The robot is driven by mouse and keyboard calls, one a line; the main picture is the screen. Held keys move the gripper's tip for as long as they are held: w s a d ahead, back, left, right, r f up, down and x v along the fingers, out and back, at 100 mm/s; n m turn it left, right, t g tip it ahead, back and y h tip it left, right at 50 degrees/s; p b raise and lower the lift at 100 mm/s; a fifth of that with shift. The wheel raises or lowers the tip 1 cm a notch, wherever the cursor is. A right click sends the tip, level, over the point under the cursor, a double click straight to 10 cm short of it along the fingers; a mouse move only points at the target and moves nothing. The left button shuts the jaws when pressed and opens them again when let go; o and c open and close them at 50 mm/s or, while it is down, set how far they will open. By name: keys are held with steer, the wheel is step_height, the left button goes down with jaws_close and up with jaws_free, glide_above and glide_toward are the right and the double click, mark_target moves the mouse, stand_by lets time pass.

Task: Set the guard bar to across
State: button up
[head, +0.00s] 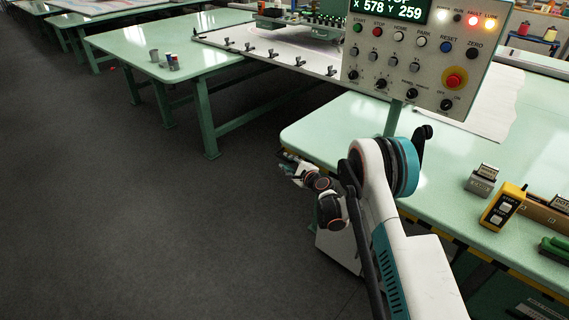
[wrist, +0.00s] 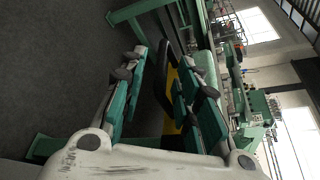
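I cannot clearly make out the guard bar. A yellow-and-black piece (wrist: 172,88) shows between and behind my gripper's fingers in the wrist view, partly hidden by the right finger; whether it is the bar or table-edge striping I cannot tell. In the head view, yellow-and-black striping (head: 440,233) runs along the near edge of the right green table. My gripper (head: 284,162) hangs beside that table's left corner, over the aisle. In the wrist view my gripper (wrist: 153,62) has its teal-padded fingers apart, with nothing visibly held.
A control panel (head: 420,55) with buttons and a red stop knob stands over the right green table (head: 345,125). A yellow handset (head: 503,205) and a grey block (head: 481,181) lie on it. Another green table (head: 140,45) stands at the back left. The dark floor at left is clear.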

mark_target(285, 160)
steer(key=shift+b+x, duration=0.45)
steer(key=shift+x, duration=1.45)
steer(key=shift+c, duration=0.6)
jaws_close()
